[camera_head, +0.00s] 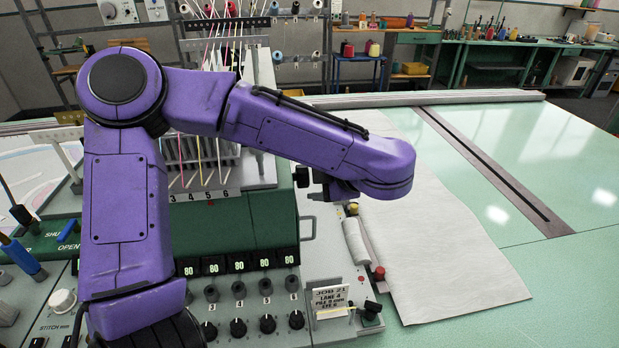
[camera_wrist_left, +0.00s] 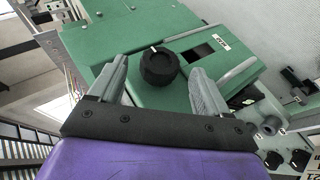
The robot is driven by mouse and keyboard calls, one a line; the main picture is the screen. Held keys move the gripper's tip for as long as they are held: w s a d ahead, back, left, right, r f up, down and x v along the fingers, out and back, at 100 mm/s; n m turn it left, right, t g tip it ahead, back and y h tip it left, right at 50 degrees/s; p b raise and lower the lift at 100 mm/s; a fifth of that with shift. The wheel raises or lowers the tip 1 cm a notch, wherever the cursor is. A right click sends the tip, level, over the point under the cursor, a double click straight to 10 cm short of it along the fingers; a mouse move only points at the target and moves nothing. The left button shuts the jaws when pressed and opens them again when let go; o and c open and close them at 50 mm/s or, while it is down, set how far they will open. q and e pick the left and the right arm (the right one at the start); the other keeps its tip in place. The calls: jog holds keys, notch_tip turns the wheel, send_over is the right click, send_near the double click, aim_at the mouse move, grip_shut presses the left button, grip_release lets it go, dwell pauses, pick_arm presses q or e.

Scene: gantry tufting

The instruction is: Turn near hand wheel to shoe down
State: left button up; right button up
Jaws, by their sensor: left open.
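The near hand wheel (camera_wrist_left: 158,66) is a black ribbed knob with a white mark at its upper edge, on the green machine housing (camera_wrist_left: 125,95) in the left wrist view. My left gripper (camera_wrist_left: 159,70) is open, with one grey finger on each side of the wheel. A gap shows between the wheel and each finger. In the head view, my purple left arm reaches across the machine and its gripper is mostly hidden under the last link, beside the green housing (camera_head: 245,225). A dark knob (camera_head: 302,177) shows there at the housing's side. The shoe cannot be made out. My right gripper is not in view.
A control panel with several black knobs (camera_head: 267,323) and number displays lies below the arm. A job card (camera_head: 330,299) stands at its right. White cloth (camera_head: 430,230) covers part of the pale green table (camera_head: 555,265). Coloured yarns run down behind the arm.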

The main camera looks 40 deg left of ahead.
pick_arm(q)
jog(key=b+v, duration=0.1)
jog(key=v, duration=0.6)
jog(key=shift+d, duration=0.35)
jog(key=shift+a, duration=0.1)
jog(key=p+x, duration=0.2)
jog(key=x, duration=0.8)
jog(key=shift+a+p, duration=0.35)
jog(key=shift+p, duration=0.05)
jog(key=shift+d+r+h, duration=0.1)
jog(key=shift+d+h, duration=0.1)
jog(key=shift+h, duration=0.2)
